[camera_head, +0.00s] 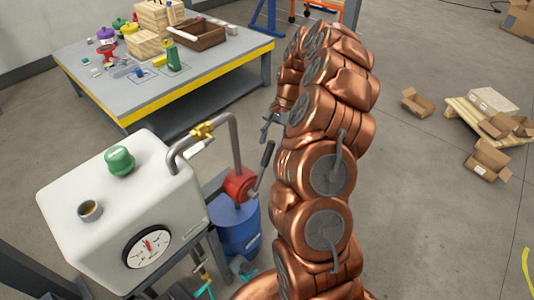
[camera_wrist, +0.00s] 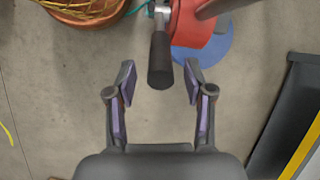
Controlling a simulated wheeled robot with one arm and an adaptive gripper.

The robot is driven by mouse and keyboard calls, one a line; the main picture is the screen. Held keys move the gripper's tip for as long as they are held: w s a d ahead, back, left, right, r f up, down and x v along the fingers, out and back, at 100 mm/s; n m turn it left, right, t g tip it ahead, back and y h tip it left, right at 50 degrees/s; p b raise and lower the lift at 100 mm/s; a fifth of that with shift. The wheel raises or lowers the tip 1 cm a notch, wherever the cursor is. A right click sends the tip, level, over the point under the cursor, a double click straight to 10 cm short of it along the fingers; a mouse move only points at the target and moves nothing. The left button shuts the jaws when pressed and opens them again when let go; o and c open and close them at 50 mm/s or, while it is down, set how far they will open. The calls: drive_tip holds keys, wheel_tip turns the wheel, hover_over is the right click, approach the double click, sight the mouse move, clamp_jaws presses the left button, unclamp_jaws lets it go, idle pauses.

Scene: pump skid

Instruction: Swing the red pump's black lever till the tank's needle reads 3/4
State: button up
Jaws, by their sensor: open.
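The red pump (camera_head: 239,184) stands on a blue drum (camera_head: 236,226), right of the white tank (camera_head: 150,190). Its black lever (camera_head: 264,162) slants up and to the right in the head view. The tank's round gauge (camera_head: 149,245) faces front, with a red needle near the upper middle; its marks are too small to read. In the wrist view my gripper (camera_wrist: 158,86) is open, and the black lever (camera_wrist: 160,60) reaches in between its fingertips without visible contact. The red pump (camera_wrist: 193,25) lies beyond it. In the head view my gripper (camera_head: 270,128) is partly hidden by my arm.
A bent grey pipe with a yellow valve (camera_head: 203,130) joins tank and pump. A workbench (camera_head: 200,80) with containers stands behind. Cardboard boxes (camera_head: 488,160) lie at right; floor between is clear.

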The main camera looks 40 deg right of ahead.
sight(268, 155)
drive_tip(key=shift+p+x, duration=0.75)
drive_tip(key=shift+x, duration=2.05)
clamp_jaws()
